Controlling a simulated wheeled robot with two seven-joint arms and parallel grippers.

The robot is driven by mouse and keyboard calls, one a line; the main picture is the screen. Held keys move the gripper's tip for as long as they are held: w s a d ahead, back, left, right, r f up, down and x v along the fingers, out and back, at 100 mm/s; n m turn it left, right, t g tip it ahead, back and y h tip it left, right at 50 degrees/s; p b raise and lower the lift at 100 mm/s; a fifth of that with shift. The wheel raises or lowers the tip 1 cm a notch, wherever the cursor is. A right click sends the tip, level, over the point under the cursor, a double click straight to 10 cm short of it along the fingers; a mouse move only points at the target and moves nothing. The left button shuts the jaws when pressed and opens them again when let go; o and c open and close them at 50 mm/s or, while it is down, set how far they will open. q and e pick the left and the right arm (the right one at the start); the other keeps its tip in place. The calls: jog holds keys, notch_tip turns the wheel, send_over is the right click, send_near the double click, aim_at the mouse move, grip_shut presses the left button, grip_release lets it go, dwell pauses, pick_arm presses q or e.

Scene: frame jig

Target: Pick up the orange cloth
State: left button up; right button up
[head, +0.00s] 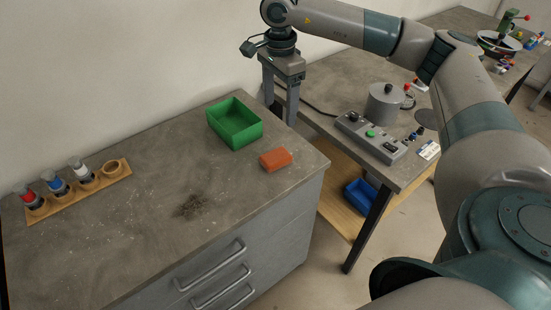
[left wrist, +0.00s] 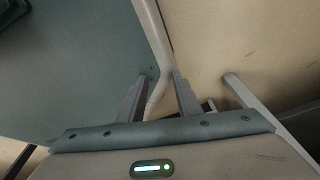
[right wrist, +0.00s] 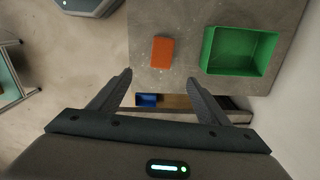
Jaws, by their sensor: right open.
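The orange cloth (head: 276,159), a small folded block, lies flat on the grey cabinet top near its right edge. It also shows in the right wrist view (right wrist: 162,52), ahead of the fingertips. My right gripper (head: 280,104) points down with its fingers apart and empty, above and behind the cloth, near the cabinet's back right corner. Its spread fingers also show in the right wrist view (right wrist: 160,80). My left gripper (left wrist: 159,76) is outside the head view; in its wrist view the fingers are apart with nothing visibly held.
A green open box (head: 236,137) stands just left of the cloth. A wooden rack (head: 66,200) with several capped bottles is at the far left. A dark stain (head: 188,206) marks the cabinet top. A bench with a control box (head: 372,137) and grey pot (head: 384,106) stands right, across a gap.

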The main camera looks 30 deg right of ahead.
jog(key=shift+f, duration=0.1)
jog(key=p, duration=0.4)
send_over(278, 156)
notch_tip(278, 156, down, 11)
pick_arm(q)
jog(key=shift+g, duration=0.5)
jog(key=shift+s+a+r, duration=0.3)
jog(key=shift+s+r, duration=0.5)
jog(key=shift+r, duration=0.15)
jog(key=shift+s+a+r, duration=0.3)
jog(key=shift+s+r, duration=0.45)
jog(key=shift+r, duration=0.15)
pick_arm(e)
jog(key=shift+f, duration=0.55)
pick_arm(q)
jog(key=shift+p, duration=0.3)
